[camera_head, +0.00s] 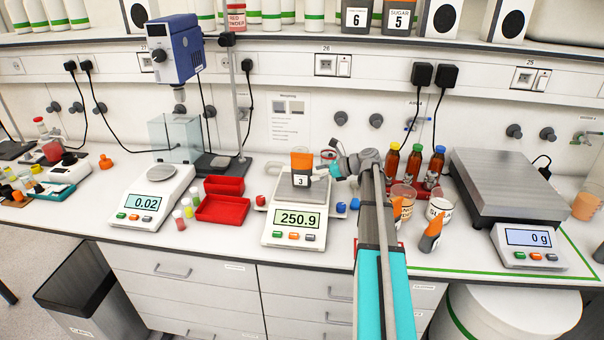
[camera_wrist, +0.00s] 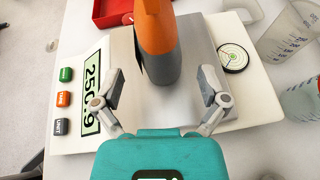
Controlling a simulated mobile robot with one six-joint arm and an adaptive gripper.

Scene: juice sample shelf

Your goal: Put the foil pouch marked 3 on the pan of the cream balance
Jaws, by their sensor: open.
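The foil pouch marked 3 (camera_head: 301,165), orange and grey, stands upright on the steel pan of the cream balance (camera_head: 293,226). The balance reads 250.9. In the wrist view the pouch (camera_wrist: 158,40) rises from the pan, its top cut off by the picture's edge. My gripper (camera_head: 334,172) is at the right side of the pouch. In the wrist view the fingers of my gripper (camera_wrist: 160,82) are spread wide, with clear gaps to the pouch, which lies just beyond them. Nothing is held.
A white balance (camera_head: 149,203) reading 0.02 and a red tray (camera_head: 222,209) stand left. Brown bottles (camera_head: 413,165), beakers (camera_head: 440,207), another orange-grey pouch (camera_head: 431,236) and a large scale (camera_head: 530,246) reading 0 g stand right. A stand with a blue mixer (camera_head: 174,48) rises behind.

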